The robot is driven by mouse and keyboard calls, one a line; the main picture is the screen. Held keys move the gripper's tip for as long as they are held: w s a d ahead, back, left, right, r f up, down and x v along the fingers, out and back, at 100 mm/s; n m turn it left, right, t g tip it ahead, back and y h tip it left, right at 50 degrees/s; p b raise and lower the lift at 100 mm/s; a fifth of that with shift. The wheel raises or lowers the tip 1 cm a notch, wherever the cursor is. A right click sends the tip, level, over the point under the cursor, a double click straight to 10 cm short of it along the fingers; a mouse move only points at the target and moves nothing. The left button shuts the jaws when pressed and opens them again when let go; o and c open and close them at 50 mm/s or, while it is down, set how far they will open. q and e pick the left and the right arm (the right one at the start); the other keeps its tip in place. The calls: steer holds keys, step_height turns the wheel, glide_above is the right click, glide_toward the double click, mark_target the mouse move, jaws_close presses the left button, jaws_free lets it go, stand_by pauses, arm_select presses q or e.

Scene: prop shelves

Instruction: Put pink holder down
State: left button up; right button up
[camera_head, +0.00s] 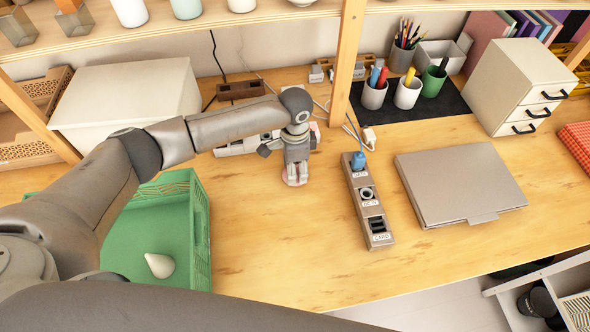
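My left gripper (296,175) points down over the middle of the wooden desk (265,235), left of the grey socket strip. A small pale pink holder (293,182) shows at its fingertips, mostly hidden by the fingers. The fingers look closed on it. The holder is at or just above the desk top; I cannot tell whether it touches. My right gripper is not in view.
A green crate (201,235) with a white cone (160,265) inside stands at left. The socket strip (368,205) with a blue plug and a closed grey laptop-like case (460,183) lie to the right. Cups of pens (373,96) stand on a dark mat behind. Desk front centre is clear.

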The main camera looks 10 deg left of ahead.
arm_select(q)
jaws_close()
steer(key=shift+r, duration=0.2)
